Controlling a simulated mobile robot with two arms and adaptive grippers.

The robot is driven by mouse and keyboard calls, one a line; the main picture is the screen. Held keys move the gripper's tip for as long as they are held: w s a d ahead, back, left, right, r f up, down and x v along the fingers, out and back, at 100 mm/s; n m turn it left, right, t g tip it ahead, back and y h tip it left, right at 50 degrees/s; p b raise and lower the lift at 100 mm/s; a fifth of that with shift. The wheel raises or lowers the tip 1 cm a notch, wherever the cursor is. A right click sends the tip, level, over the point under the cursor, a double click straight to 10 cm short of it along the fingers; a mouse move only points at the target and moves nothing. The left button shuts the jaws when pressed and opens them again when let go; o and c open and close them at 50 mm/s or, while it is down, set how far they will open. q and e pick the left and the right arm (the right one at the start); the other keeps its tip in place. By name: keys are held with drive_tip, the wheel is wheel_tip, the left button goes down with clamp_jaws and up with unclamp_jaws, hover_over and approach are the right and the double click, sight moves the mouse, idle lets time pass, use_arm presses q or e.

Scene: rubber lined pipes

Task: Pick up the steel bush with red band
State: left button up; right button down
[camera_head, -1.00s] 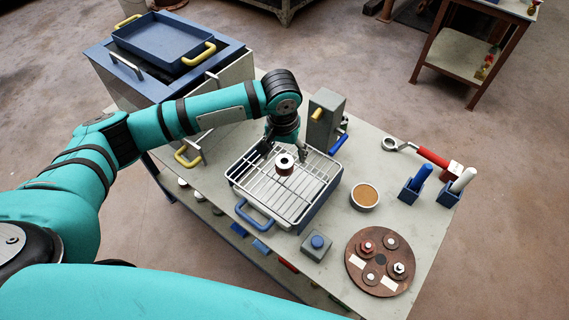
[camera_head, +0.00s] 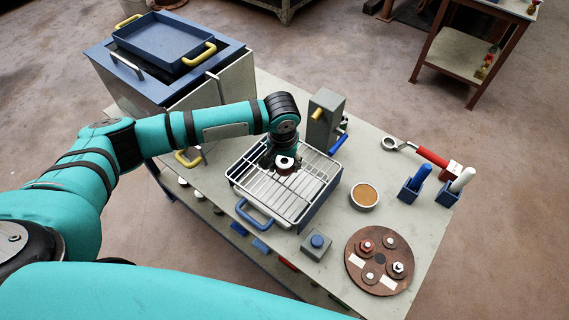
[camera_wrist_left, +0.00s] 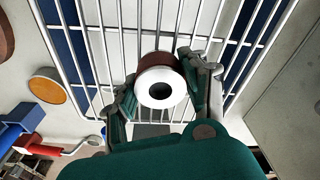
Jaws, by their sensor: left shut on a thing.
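The steel bush with red band (camera_head: 284,163) stands upright on the wire rack (camera_head: 262,184) of the blue tray. It has a pale ring top with a dark hole and a dark red-brown band below. My left gripper (camera_head: 283,158) is down around it from behind, partly hiding it. In the left wrist view the bush (camera_wrist_left: 161,90) sits between the two fingers of the left gripper (camera_wrist_left: 160,92), which are shut on it. The bush appears still at rack level. My right gripper is not in view.
A bowl of brown material (camera_head: 364,195), a grey box with a blue button (camera_head: 316,244) and a round brown plate (camera_head: 381,262) lie to the right and front. A blue oven-like box (camera_head: 172,88) stands behind left.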

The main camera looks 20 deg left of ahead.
use_arm(q)
clamp_jaws()
drive_tip(key=shift+r, duration=0.15)
